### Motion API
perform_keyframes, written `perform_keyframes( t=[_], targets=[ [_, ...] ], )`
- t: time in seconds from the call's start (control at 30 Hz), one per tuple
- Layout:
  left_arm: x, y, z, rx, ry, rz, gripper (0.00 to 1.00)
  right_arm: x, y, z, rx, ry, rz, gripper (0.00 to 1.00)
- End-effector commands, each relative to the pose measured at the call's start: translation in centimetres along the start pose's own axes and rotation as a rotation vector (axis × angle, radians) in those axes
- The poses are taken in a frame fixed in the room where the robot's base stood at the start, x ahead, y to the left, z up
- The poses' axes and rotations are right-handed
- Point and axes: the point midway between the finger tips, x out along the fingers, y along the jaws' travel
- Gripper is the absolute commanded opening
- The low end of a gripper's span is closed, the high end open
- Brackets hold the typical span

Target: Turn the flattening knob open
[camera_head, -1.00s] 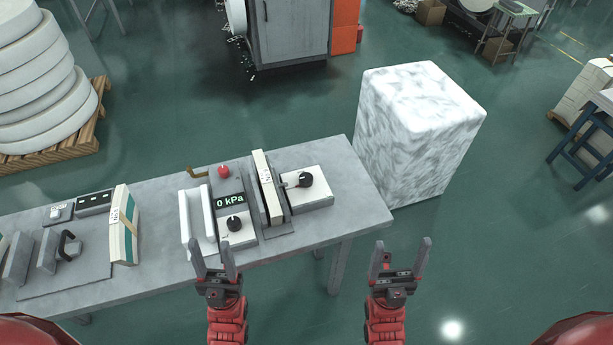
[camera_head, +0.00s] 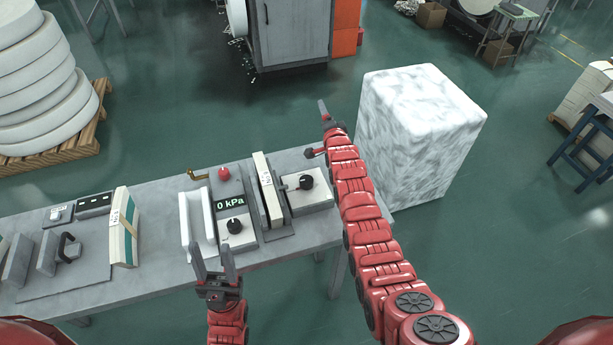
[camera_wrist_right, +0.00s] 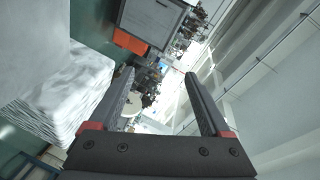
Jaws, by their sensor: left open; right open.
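Two black knobs show in the head view: one (camera_head: 306,182) on a white box at the table's right end, one (camera_head: 235,225) below the "0 kPa" display (camera_head: 230,202). No readable label tells which is the flattening knob. My right gripper (camera_head: 318,129) is open and empty, raised beyond the right-hand knob, apart from it. In the right wrist view its open fingers (camera_wrist_right: 160,76) have nothing between them; no knob shows there. My left gripper (camera_head: 212,250) is open and empty at the table's front edge, in front of the display unit.
A red button (camera_head: 223,173) and a brass-coloured handle (camera_head: 195,174) sit behind the display. Upright plates (camera_head: 267,190) stand left of the right-hand knob. A white marbled block (camera_head: 425,125) stands close to my right arm. Bare grey tabletop (camera_head: 160,238) lies left of the unit.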

Motion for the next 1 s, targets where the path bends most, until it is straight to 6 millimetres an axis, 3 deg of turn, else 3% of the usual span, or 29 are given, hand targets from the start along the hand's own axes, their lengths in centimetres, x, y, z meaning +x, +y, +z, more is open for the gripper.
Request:
perform_keyframes(
  t=[0.1, 0.23, 0.37, 0.5, 0.6, 0.7, 0.83, 1.0],
  targets=[
    [0.0, 0.0, 0.0, 0.000, 0.000, 0.000, 0.50, 1.9, -1.3, 1.8, 0.205, -0.088, 0.246, 0.81],
    [-0.1, 0.0, 0.0, 0.000, 0.000, 0.000, 0.50, 0.3, -2.2, 3.9, 0.423, -0.125, 0.564, 0.81],
    [-0.1, 0.0, 0.0, 0.000, 0.000, 0.000, 0.50, -4.5, -4.1, 5.2, 0.606, -0.086, 0.891, 0.81],
    [-0.1, 0.0, 0.0, 0.000, 0.000, 0.000, 0.50, -11.2, -6.9, 5.6, 0.734, 0.017, 1.188, 0.81],
    [-0.2, 0.0, 0.0, 0.000, 0.000, 0.000, 0.50, -15.2, -8.5, 5.4, 0.781, 0.094, 1.330, 0.81],
    [-0.2, 0.0, 0.0, 0.000, 0.000, 0.000, 0.50, -17.6, -9.3, 5.3, 0.802, 0.146, 1.414, 0.81],
    [-0.8, 0.0, 0.1, 0.000, 0.000, 0.000, 0.50, -18.5, -9.2, 5.5, 0.812, 0.170, 1.444, 0.81],
    [-3.4, 0.2, 0.6, 0.000, 0.000, 0.000, 0.50, -18.0, -6.7, 6.4, 0.812, 0.169, 1.444, 0.81]
  ],
)
